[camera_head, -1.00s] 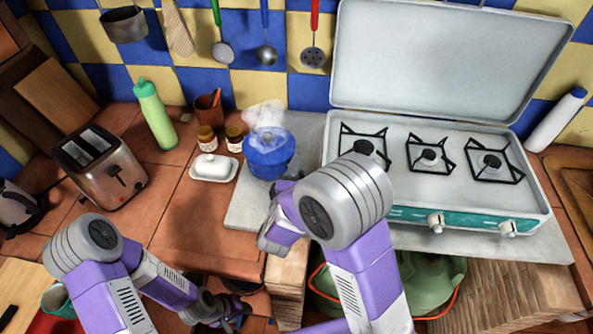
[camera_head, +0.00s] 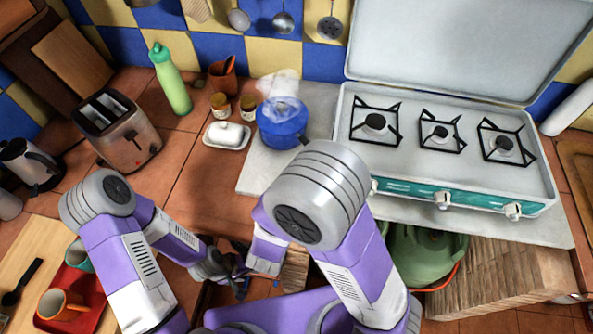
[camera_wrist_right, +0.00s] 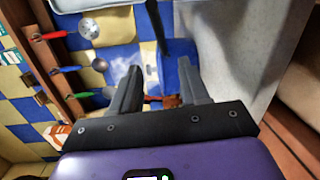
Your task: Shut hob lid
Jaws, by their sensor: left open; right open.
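The hob (camera_head: 455,185) is a white three-burner unit with a teal front strip and white knobs, on the right of the counter. Its pale grey lid (camera_head: 450,45) stands open, raised at the back and leaning towards the wall. My left gripper (camera_head: 240,280) is open and empty, low in front of the counter edge and left of the hob. My right arm rises in front of the hob's left side, and its gripper is hidden in the head view. In the right wrist view my right gripper (camera_wrist_right: 158,88) is open, with nothing clearly between its fingers.
A blue pot (camera_head: 282,122) stands just left of the hob. A white butter dish (camera_head: 227,135), two small jars, a green bottle (camera_head: 171,80) and a toaster (camera_head: 118,130) stand further left. A white bottle (camera_head: 570,108) lies right of the hob. Utensils hang on the wall.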

